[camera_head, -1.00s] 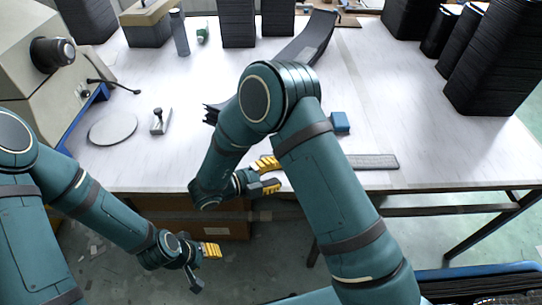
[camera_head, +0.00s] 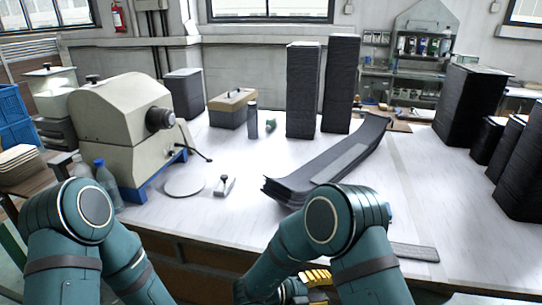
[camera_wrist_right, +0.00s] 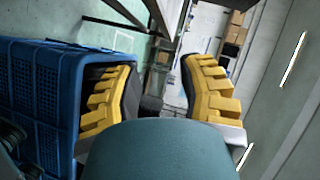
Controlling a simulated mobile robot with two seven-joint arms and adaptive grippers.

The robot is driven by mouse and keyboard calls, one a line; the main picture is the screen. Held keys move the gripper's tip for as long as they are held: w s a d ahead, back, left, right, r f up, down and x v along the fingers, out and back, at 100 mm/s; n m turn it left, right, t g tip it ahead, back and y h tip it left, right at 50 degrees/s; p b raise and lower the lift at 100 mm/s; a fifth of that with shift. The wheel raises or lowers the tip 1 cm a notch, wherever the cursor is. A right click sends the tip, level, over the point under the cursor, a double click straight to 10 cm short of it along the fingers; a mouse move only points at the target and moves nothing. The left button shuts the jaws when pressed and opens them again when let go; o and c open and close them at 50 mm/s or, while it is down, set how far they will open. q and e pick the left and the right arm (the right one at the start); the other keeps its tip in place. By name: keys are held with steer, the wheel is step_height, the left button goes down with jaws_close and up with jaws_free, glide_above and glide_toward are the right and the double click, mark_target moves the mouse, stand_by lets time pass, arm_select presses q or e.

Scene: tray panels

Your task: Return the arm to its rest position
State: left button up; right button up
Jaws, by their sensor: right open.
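My right arm (camera_head: 350,235) shows in the head view as dark teal links folded at the elbow in front of the table. My right gripper (camera_head: 315,277) shows at the bottom edge with its yellow finger pads, partly hidden by the arm. In the right wrist view my right gripper (camera_wrist_right: 160,95) is open, its yellow pads wide apart with nothing between them. My left arm (camera_head: 85,235) is bent at the lower left; its gripper is out of view.
A white table (camera_head: 225,225) spans the scene. On it stand a beige machine (camera_head: 115,125), black panel stacks (camera_head: 303,90), a curved black stack (camera_head: 325,165) and a toolbox (camera_head: 231,107). A blue crate (camera_wrist_right: 40,100) is beside the right gripper in the wrist view. The table's front middle is mostly clear.

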steer(key=w+f+n+t+y, duration=0.3)
steer(key=f+n+t+y, duration=0.1)
steer(key=f+n+y, duration=0.85)
steer(key=s+a+f+n+g+y, duration=0.2)
steer(key=s+n+g+y, duration=0.3)
steer(key=s+n, duration=1)
steer(key=shift+s+a+g+y, duration=0.4)
steer(key=shift+s+a+y, duration=0.1)
steer(key=shift+y, duration=0.05)
